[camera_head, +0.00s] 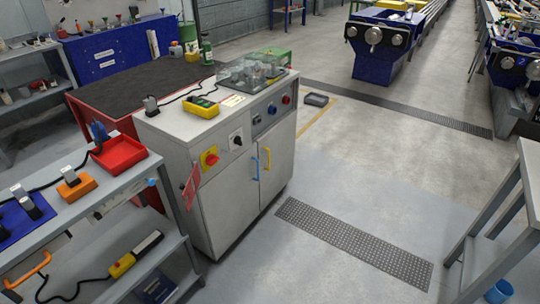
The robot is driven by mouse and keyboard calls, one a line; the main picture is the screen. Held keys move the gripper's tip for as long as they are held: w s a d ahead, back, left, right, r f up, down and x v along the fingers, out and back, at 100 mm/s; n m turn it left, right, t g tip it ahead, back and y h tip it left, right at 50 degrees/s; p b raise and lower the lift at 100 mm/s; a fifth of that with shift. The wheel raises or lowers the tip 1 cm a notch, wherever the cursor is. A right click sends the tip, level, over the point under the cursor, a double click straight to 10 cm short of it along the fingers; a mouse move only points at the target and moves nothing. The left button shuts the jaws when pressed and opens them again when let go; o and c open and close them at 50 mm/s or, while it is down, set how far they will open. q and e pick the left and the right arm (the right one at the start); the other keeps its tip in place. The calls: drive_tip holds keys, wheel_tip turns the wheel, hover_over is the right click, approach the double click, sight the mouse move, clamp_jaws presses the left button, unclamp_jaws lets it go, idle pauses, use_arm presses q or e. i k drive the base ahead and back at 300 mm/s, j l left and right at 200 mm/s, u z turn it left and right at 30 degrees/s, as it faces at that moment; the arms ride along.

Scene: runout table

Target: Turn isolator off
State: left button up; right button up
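The isolator (210,158) is a red rotary handle on a yellow plate. It sits on the upper left part of the grey cabinet's (225,190) front face. The exact angle of its handle is too small to tell. A red tag or flap (191,186) is at the cabinet's left edge, just below and left of the isolator. Neither of my grippers is in view.
Another rotary switch (236,139) and several buttons are right of the isolator. A yellow handset (201,106) lies on the cabinet top. A grey shelf (110,202) with a red tray (119,153) stands close on the left. The floor (325,190) ahead is clear.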

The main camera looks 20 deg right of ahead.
sight(212, 159)
drive_tip(key=z, duration=0.1)
drive_tip(key=i+l+u, duration=0.1)
drive_tip(key=l, duration=0.25)
drive_tip(key=i+l+u, duration=0.1)
drive_tip(key=i+l, duration=0.2)
drive_tip(key=i+l+u, duration=0.1)
drive_tip(key=l, duration=0.35)
drive_tip(key=i+l+u, duration=0.1)
drive_tip(key=i+l, duration=0.15)
drive_tip(key=l, duration=0.15)
drive_tip(key=i+l, duration=0.15)
drive_tip(key=l, duration=0.25)
drive_tip(key=u, duration=0.05)
